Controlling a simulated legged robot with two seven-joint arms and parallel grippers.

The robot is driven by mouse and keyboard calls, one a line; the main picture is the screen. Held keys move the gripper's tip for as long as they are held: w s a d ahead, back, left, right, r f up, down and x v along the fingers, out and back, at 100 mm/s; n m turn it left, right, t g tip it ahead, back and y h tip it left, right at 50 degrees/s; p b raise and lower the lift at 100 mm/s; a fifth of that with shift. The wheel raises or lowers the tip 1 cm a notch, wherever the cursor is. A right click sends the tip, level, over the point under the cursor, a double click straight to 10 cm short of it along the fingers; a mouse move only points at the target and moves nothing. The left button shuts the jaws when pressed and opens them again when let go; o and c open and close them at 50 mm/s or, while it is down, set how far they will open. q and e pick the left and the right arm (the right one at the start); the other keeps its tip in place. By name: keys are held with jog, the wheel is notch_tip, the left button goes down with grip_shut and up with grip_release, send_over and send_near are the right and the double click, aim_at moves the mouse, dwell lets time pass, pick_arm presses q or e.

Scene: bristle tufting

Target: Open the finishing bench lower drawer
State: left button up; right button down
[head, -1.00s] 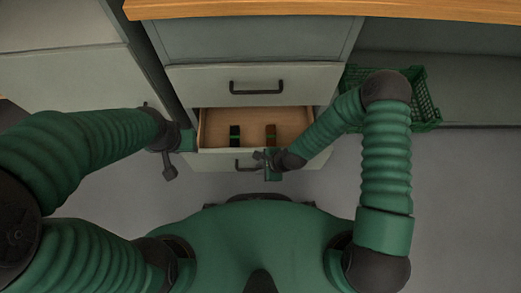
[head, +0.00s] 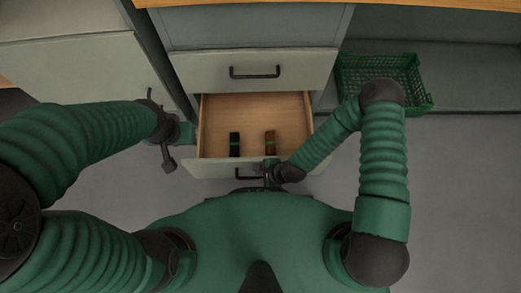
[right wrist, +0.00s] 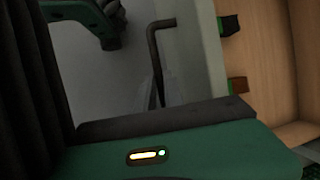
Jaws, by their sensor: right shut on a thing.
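The lower drawer (head: 215,170) of the bench stands well open, its wooden inside showing in the head view; it also shows at the right of the right wrist view (right wrist: 290,75). Its dark bar handle (head: 243,172) is on the drawer front and shows in the right wrist view (right wrist: 155,55). My right gripper (head: 268,173) is shut on the handle near its right end; the fingers partly hide it. My left gripper (head: 178,142) is beside the drawer's left side, apart from the handle; its jaw opening is unclear.
A black block (head: 235,150) and a brown block (head: 270,150), each with a green band, lie in the drawer. The drawer above (head: 205,72) is shut. A green crate (head: 425,98) sits at right. The grey floor at right is clear.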

jog(key=c, duration=1.5)
grip_release()
jog(key=shift+o, duration=0.2)
jog(key=p+v, duration=0.8)
jog(key=v, duration=0.8)
jog(key=shift+r, duration=0.35)
jog(key=shift+d, duration=0.1)
